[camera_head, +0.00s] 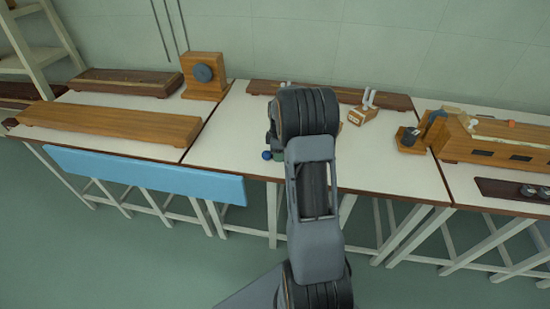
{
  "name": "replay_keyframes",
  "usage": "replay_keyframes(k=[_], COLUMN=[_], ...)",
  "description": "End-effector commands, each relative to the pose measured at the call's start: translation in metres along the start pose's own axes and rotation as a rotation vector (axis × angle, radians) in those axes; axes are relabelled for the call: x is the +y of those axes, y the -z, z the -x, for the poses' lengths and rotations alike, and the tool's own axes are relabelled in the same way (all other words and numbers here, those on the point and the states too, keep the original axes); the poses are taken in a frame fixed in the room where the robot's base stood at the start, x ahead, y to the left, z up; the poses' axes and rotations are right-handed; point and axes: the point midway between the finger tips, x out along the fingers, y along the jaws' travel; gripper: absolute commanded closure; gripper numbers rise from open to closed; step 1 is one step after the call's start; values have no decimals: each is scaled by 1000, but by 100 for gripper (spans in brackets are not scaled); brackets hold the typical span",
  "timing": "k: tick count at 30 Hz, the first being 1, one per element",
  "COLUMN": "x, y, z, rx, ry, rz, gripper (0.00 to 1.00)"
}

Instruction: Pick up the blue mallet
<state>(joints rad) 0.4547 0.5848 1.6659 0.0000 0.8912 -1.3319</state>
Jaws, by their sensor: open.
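A small round blue thing (267,155) shows on the white top of the middle bench, just left of my arm. It may be part of the blue mallet, but it is too small and too covered to tell. A green thing (279,156) lies right beside it, partly behind my arm. My arm rises through the middle of the picture and reaches over this bench. My gripper is hidden behind the arm, so its fingers and their distance from the blue thing do not show.
A wooden block with white pegs (362,113) stands right of my arm. A wooden stand with a dark disc (204,75) is at the back left. A light blue panel (145,174) hangs along the left bench's front.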

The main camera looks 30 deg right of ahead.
Motion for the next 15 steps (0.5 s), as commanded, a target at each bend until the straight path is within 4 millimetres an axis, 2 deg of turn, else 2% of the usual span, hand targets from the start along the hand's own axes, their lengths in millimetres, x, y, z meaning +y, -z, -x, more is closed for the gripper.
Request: replay_keyframes(k=[4, 12, 15], x=[0, 0, 0], y=[0, 0, 0], z=[-12, -14, -14], rx=[0, 0, 0], ry=[1, 0, 0], rz=[-1, -1, -1], gripper=[54, 54, 63])
